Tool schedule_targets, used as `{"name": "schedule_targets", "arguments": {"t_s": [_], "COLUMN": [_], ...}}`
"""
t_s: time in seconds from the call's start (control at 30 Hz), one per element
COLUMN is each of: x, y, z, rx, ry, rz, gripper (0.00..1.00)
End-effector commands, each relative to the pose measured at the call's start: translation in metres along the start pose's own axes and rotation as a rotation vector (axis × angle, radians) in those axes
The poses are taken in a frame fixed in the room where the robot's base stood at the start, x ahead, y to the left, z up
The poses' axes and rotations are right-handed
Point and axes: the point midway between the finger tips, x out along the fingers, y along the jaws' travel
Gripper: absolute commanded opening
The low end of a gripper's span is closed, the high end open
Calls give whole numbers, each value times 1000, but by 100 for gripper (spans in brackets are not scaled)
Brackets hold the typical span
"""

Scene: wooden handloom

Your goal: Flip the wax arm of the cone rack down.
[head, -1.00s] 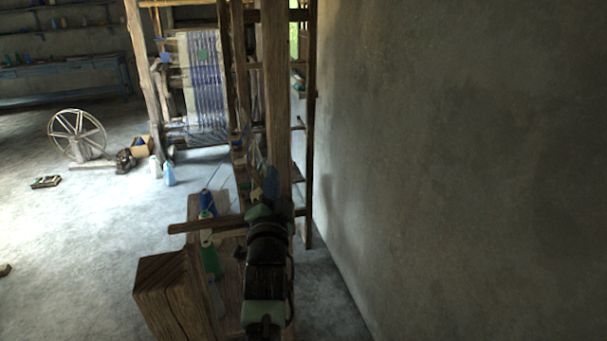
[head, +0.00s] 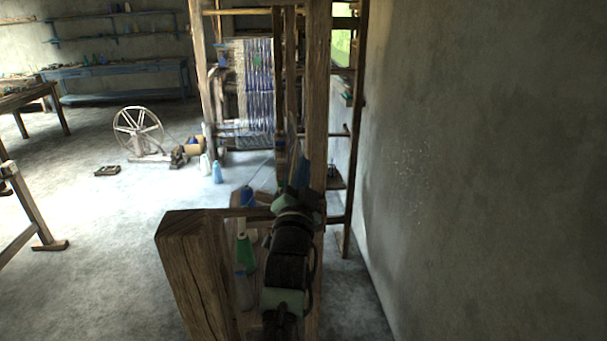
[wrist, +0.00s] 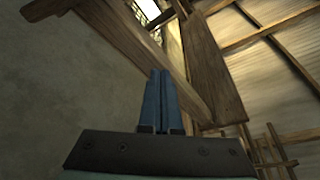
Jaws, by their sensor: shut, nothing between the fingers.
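My gripper is seen from behind in the head view, at the end of my dark and green arm, and its blue fingers (head: 301,173) are partly hidden. In the wrist view my gripper (wrist: 160,73) is shut and empty, with its two blue fingers together and pointing up. Thread cones stand left of my arm by a wooden frame, among them a green cone (head: 246,253) and a blue cone (head: 247,196). This may be the cone rack, partly hidden by my arm. I cannot pick out the wax arm in either view.
A thick wooden beam (head: 185,265) is close on the left, and an upright post (head: 317,110) stands just beyond my arm. A grey wall (head: 480,170) closes the right side. The loom's cloth (head: 258,85) and a spinning wheel (head: 137,130) are farther off. Open floor lies left.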

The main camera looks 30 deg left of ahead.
Motion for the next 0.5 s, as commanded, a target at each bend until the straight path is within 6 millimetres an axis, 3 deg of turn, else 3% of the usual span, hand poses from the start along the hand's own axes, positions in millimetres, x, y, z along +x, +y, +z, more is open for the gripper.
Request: {"name": "schedule_targets", "arguments": {"t_s": [0.3, 0.5], "x": [15, 21], "y": [-40, -56], "z": [-44, -62], "rx": [0, 0], "ry": [5, 3], "rz": [-5, -3], "gripper": [0, 0]}}
